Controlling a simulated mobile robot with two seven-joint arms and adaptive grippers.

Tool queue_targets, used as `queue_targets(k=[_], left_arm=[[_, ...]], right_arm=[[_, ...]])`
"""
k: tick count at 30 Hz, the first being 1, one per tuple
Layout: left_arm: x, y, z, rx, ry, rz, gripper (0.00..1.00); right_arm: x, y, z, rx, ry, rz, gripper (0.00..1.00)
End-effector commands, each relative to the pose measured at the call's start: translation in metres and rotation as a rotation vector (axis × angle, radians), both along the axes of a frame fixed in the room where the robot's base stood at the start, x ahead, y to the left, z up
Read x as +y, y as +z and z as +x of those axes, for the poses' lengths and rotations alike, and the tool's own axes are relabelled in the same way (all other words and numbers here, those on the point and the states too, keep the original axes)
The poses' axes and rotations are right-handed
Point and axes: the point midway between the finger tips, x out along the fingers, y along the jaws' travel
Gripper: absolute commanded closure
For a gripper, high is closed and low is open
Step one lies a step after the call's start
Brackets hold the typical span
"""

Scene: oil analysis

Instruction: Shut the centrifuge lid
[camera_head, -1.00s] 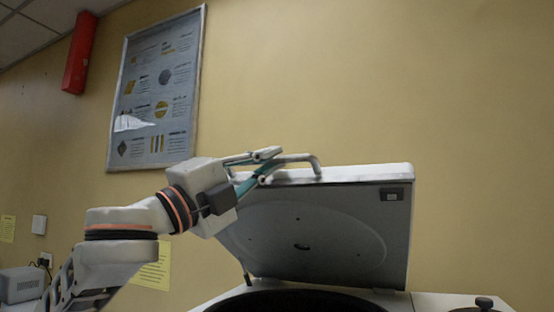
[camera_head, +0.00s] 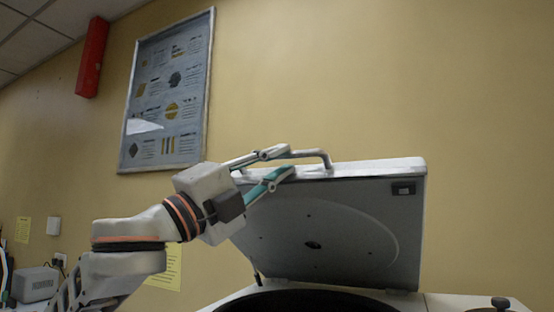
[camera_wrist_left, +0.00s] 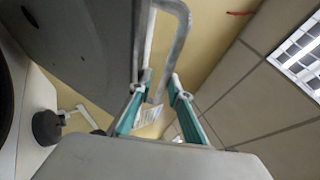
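The centrifuge lid (camera_head: 335,235) stands raised and tilted on its hinge, its grey underside facing me in the head view. A metal bar handle (camera_head: 328,157) is fixed along its top edge. My left gripper (camera_head: 287,163) is at the left end of this handle, its fingers parted, one above and one below the lid's top edge. In the left wrist view the handle (camera_wrist_left: 184,40) runs down between the parted fingertips (camera_wrist_left: 160,82), and the lid (camera_wrist_left: 90,45) is on the left. Whether the fingers touch the handle is unclear. My right gripper is out of view.
The centrifuge's dark bowl opening (camera_head: 305,302) shows at the bottom edge, with a black knob (camera_head: 500,303) to its right. A wall poster (camera_head: 168,90) and a red box (camera_head: 92,58) hang behind. A grey device (camera_head: 35,285) stands at the far left.

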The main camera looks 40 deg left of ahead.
Motion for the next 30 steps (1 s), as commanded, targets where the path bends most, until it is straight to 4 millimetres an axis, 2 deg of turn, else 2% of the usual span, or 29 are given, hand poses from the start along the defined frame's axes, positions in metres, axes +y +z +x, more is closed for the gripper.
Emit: queue_targets(k=[5, 21, 30], left_arm=[[0.0, 0.007, 0.001, 0.0, 0.0, -0.002, 0.84], [-0.001, 0.077, -0.001, -0.004, -0.001, -0.001, 0.84], [-0.001, 0.099, -0.001, -0.001, 0.0, 0.0, 0.84]], right_arm=[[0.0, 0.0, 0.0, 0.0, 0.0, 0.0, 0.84], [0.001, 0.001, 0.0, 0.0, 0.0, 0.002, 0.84], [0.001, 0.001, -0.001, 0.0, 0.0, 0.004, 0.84]])
